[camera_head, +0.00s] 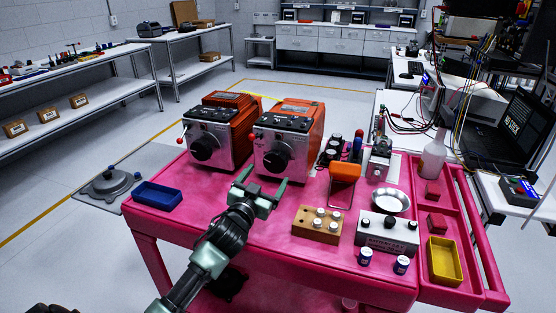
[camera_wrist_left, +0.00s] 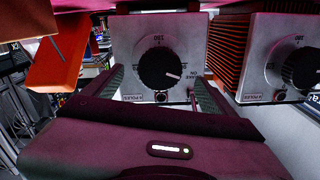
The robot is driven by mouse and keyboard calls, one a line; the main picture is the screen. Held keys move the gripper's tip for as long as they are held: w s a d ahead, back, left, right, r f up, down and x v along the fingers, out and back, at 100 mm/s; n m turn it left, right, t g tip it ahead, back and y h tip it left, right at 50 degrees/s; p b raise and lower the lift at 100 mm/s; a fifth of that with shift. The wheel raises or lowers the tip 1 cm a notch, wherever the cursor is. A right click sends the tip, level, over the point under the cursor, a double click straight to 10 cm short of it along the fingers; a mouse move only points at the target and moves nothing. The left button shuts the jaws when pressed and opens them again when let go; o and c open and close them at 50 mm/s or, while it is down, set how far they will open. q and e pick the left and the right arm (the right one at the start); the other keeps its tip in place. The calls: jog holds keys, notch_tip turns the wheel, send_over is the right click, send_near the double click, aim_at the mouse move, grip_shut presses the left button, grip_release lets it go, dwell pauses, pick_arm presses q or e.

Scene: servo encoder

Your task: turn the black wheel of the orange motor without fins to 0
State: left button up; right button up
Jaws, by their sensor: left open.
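Two orange motors with grey front plates stand side by side on the pink cart. The right one in the head view (camera_head: 305,122), without visible fins, has a black wheel (camera_head: 276,160). In the wrist view that wheel (camera_wrist_left: 160,69) has a white mark pointing right and slightly down, and numbers printed around it. The left motor in the head view (camera_head: 240,108) has ribbed orange sides and its own black wheel (camera_head: 203,148). My left gripper (camera_head: 262,180) is open in front of the unfinned motor, its fingers on either side of the wheel, apparently not touching it. My right gripper is not in view.
A blue tray (camera_head: 157,195) sits at the cart's left. A wooden block with knobs (camera_head: 316,224), a grey box with knobs (camera_head: 387,233), a metal dish (camera_head: 390,201) and an orange-topped stand (camera_head: 345,171) lie to the right.

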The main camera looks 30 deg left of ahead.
aim_at(274, 164)
pick_arm(q)
jog(key=shift+w+a+r, duration=0.15)
jog(key=shift+w+r, duration=0.05)
jog(key=shift+w, duration=0.3)
jog(key=shift+x, duration=2.3)
jog(key=shift+w+a, duration=0.1)
jog(key=shift+w, duration=0.35)
jog(key=c, duration=1.4)
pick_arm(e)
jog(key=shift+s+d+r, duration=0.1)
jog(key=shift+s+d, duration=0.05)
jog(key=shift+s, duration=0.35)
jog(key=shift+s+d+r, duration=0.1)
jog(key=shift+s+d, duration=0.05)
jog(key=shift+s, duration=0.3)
pick_arm(q)
jog(key=shift+m+p, duration=0.35)
jog(key=shift+m, duration=0.05)
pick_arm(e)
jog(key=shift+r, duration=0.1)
